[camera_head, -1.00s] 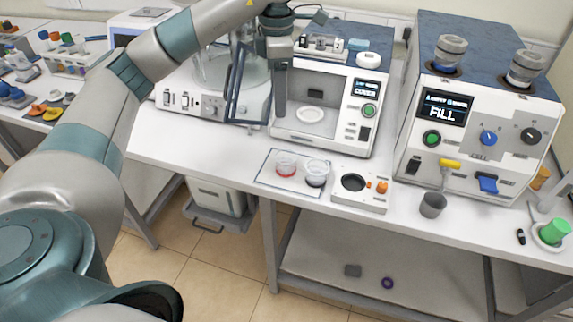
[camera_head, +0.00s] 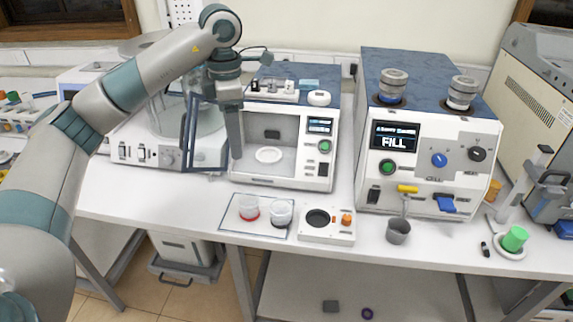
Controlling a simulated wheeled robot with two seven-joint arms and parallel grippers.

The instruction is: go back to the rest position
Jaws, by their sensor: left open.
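My left arm comes in from the left, and its left gripper (camera_head: 213,162) hangs fingers-down above the bench. It is open, with nothing seen between its fingers. It appears in front of the left side of the white oven-like device (camera_head: 290,180) and the glass-bowl device (camera_head: 140,155). My right gripper is not in view.
A white plate device (camera_head: 327,236) is right of the tray. The large FILL machine (camera_head: 410,165) stands behind a grey cup (camera_head: 398,232). A green-topped item (camera_head: 514,239) is at the right.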

